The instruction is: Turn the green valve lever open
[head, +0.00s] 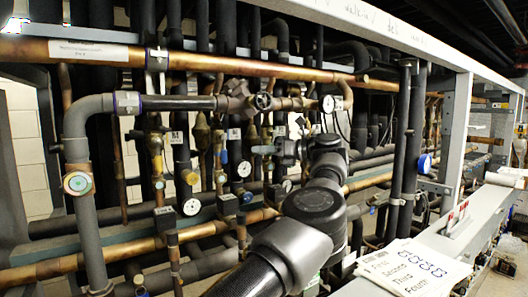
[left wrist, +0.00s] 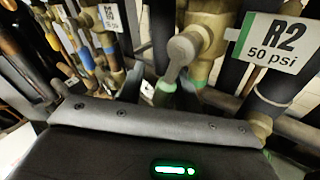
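In the head view my left arm reaches up from the bottom centre, and its gripper (head: 288,151) is at the pipes, left of the arm's wrist. A small dull-green lever-like part (head: 264,150) shows just left of the gripper, touching it or very close. In the left wrist view a grey-green lever (left wrist: 176,62) hangs from a brass valve (left wrist: 208,34), straight ahead of the dark gripper body. Its lower end meets pale green parts at the gripper's front edge. My right gripper is not in view.
Copper and black pipes with gauges (head: 192,207) crowd around the gripper. An R2 50 psi tag (left wrist: 275,42) hangs right of the lever. A grey rail (head: 430,250) with a printed sheet (head: 412,268) runs along the right. Little free room shows between the pipes.

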